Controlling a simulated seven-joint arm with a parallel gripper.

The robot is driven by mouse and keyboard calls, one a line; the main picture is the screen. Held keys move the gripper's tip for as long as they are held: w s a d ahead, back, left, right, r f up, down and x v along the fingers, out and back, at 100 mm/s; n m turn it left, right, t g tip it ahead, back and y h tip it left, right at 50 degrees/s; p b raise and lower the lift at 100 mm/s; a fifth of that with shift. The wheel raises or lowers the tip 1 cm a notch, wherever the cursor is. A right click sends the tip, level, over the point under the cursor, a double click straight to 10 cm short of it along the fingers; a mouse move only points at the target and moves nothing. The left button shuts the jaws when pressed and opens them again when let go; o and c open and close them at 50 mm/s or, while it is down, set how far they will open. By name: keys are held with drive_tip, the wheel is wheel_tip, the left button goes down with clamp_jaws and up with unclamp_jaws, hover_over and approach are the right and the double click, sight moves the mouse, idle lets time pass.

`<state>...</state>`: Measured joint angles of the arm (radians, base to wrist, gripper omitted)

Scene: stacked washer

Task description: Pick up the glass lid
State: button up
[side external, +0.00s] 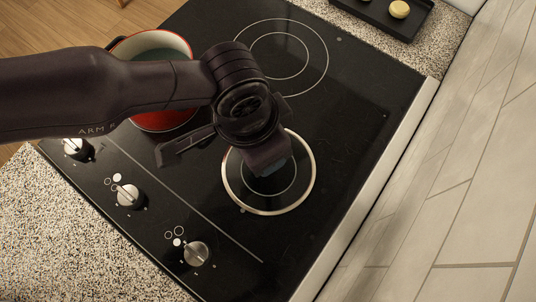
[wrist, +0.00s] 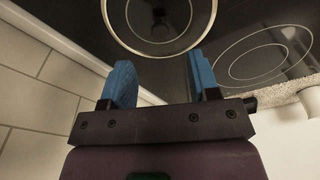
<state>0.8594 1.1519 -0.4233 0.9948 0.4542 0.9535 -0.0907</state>
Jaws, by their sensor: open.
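The glass lid (side external: 286,192) lies flat on the black cooktop in the side external view, a clear disc with a pale metal rim. My gripper (side external: 270,165) hangs over it and hides its middle and upper left part. In the wrist view the lid (wrist: 158,38) shows at the top, cut off by the frame edge, with a small dark knob near its centre. My gripper (wrist: 160,78) has its two blue fingers spread apart with nothing between them. The lid lies beyond the fingertips, and the gap in height is hard to judge.
A red pot (side external: 163,121) stands to the left of the lid, partly hidden by my arm. Control knobs (side external: 197,253) line the cooktop's front edge. A dark tray (side external: 385,15) with round pale items is at the top right. A tiled wall (side external: 460,220) runs along the right.

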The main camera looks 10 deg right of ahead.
drive_tip(key=f, duration=0.3)
drive_tip(key=d+f, duration=0.1)
drive_tip(key=f, duration=0.5)
drive_tip(key=shift+w+d, duration=0.2)
drive_tip(key=shift+w, duration=0.05)
clamp_jaws()
